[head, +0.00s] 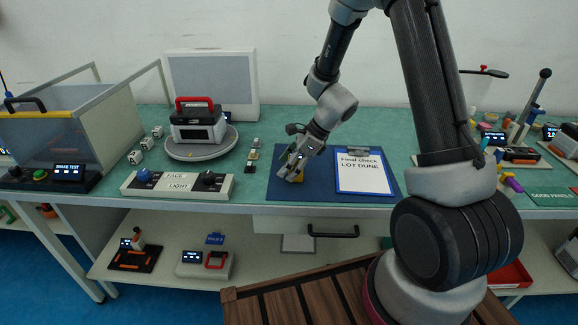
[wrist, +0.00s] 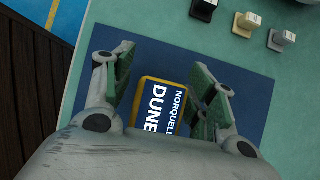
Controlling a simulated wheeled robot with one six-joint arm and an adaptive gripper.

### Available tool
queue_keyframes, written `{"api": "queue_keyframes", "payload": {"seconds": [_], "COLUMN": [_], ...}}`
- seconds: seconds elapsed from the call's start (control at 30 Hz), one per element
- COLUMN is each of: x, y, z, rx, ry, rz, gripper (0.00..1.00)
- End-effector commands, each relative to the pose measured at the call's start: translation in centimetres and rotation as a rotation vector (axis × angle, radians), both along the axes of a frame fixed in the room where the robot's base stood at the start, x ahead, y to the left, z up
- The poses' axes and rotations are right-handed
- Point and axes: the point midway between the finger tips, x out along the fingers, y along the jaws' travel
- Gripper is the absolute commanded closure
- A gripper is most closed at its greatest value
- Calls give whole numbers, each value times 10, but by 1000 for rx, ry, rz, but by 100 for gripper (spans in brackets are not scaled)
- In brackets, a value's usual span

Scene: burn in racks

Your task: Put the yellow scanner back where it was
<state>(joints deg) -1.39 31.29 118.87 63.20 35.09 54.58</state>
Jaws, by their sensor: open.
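A yellow-rimmed device with a dark blue face reading "NORQUELL DUNE" (wrist: 162,104) lies on the blue mat (wrist: 255,95). I cannot tell for sure that it is the yellow scanner. My gripper (head: 292,172) is open and points down over the blue mat (head: 334,150). In the wrist view its fingers (wrist: 165,82) stand on either side of the device, with visible gaps. The device's near end is hidden by my gripper's body.
A clipboard (head: 362,176) lies on the mat's right half. A light control box (head: 178,186) and a round turntable (head: 202,148) stand to the left. A dark and orange dock (head: 136,254) is on the lower shelf.

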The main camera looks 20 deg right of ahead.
Motion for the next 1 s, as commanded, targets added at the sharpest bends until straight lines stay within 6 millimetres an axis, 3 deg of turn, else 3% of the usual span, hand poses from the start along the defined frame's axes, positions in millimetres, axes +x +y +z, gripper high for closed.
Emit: {"api": "queue_keyframes", "payload": {"seconds": [0.17,0.53,0.87,1.0], "x": [-3,-16,-22,-41], "y": [-11,-52,-63,-67], "z": [20,85,105,132], "rx": [1,-1,-5,-67], "ry": [-5,-3,-8,-100], "rz": [0,-2,12,161], "gripper": [43,43,43,43]}}
